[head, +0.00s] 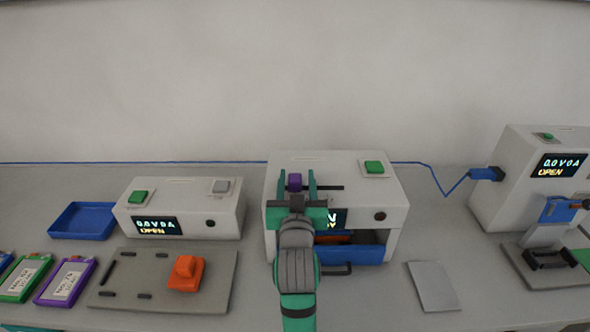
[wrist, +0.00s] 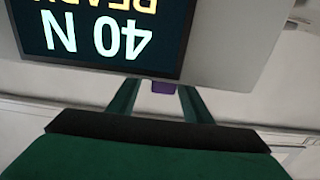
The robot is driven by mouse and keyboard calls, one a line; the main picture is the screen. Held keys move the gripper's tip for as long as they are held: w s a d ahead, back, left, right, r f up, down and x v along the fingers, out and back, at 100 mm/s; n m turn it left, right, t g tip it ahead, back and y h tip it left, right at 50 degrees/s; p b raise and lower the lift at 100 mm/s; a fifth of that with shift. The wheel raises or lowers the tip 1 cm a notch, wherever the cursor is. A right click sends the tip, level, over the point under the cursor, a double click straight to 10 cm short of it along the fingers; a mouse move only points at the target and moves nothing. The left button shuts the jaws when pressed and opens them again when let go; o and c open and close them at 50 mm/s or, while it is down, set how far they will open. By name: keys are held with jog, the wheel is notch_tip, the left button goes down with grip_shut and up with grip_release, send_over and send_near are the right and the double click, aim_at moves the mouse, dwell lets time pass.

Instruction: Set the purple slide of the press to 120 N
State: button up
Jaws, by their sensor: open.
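The press (head: 340,180) is the pale box in the middle of the bench. Its purple slide (head: 295,181) sits on a dark slot on the top, toward the slot's left end. In the wrist view the purple slide (wrist: 163,87) shows between my fingers. The press display (wrist: 100,35) appears upside down there and reads 40 N, with a yellow word that looks like READY. My gripper (head: 296,188) is open, with one finger on each side of the slide. I cannot tell whether the fingers touch it. My arm hides part of the display and the front in the head view.
A green button (head: 374,168) is on the press top, right of the slot. A blue drawer (head: 372,253) is at its front. Left stands a tester box (head: 180,205) reading OPEN; right stands another device (head: 500,200). A grey plate (head: 433,286) lies front right.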

jog(key=shift+w+a, duration=0.2)
jog(key=shift+w, duration=1.95)
grip_shut()
